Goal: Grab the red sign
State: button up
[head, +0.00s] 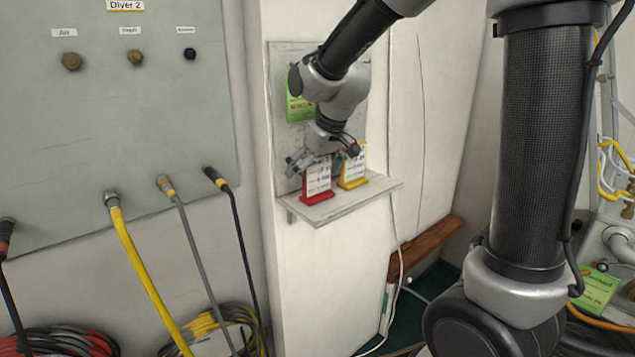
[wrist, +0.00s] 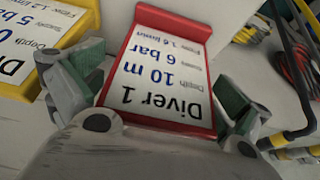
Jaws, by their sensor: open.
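The red sign (head: 317,182) stands on a small grey wall shelf (head: 345,205). It has a red frame and base and a white face. In the wrist view the red sign (wrist: 165,75) reads "Diver 1", "10 m", "6 bar" and lies between my open fingers. My gripper (head: 322,160) is just above and around the sign's top in the head view; it also shows in the wrist view (wrist: 160,95), one finger on each side. Gaps show between the fingers and the sign's edges. My gripper hides part of the sign's top in the head view.
A yellow sign (head: 353,178) stands close to the right of the red sign; the yellow sign (wrist: 40,45) is close beside one finger in the wrist view. A green sign (head: 300,105) hangs on the board behind. Hoses (head: 140,265) hang from the panel at left.

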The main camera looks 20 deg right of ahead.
jog(key=shift+s, duration=0.1)
jog(key=c, duration=1.1)
